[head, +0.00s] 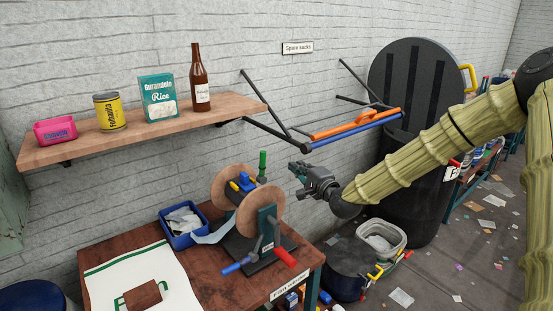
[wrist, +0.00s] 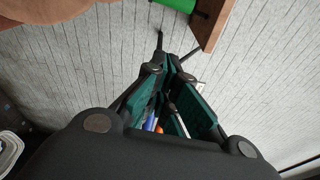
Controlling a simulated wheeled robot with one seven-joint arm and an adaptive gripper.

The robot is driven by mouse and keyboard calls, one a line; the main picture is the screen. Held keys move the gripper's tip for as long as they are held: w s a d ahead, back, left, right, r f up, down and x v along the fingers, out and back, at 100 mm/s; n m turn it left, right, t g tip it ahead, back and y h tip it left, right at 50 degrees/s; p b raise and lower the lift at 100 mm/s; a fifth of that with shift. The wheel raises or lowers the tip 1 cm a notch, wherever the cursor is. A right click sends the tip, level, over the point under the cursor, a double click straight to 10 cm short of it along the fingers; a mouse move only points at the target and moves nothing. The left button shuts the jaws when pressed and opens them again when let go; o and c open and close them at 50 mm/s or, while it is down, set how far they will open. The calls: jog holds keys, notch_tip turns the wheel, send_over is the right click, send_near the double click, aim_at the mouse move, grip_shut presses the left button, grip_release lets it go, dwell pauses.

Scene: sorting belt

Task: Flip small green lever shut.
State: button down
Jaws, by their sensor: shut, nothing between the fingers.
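The small green lever (head: 262,163) stands upright at the back of a film winder (head: 257,245) on the brown table. A bright green piece, which looks like its handle, also shows at the top edge of the wrist view (wrist: 178,4). My gripper (head: 296,169) is shut and empty. It is in the air just right of the green lever, with a small gap between them. In the wrist view my dark green finger pads (wrist: 178,68) come together at their tips. The lever's base is partly hidden behind the winder's discs.
The winder has brown discs (head: 266,200), a blue handle (head: 236,266) and a red handle (head: 285,257). A blue tray (head: 184,241) sits left of it. A wooden shelf (head: 150,128) and wall rack with orange and blue bars (head: 355,128) are behind. A black bin (head: 410,180) stands right.

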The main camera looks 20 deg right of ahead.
aim_at(263, 165)
jog(key=w+a+p, duration=0.5)
jog(key=w+p, duration=0.1)
jog(key=w, duration=0.2)
jog(key=shift+a+p, duration=0.25)
jog(key=shift+p, duration=0.15)
dwell(0.4)
jog(key=shift+s, duration=0.1)
jog(key=shift+a+b, duration=0.2)
jog(key=shift+b, duration=0.2)
jog(key=shift+r+n, duration=0.1)
jog(key=shift+n, duration=0.2)
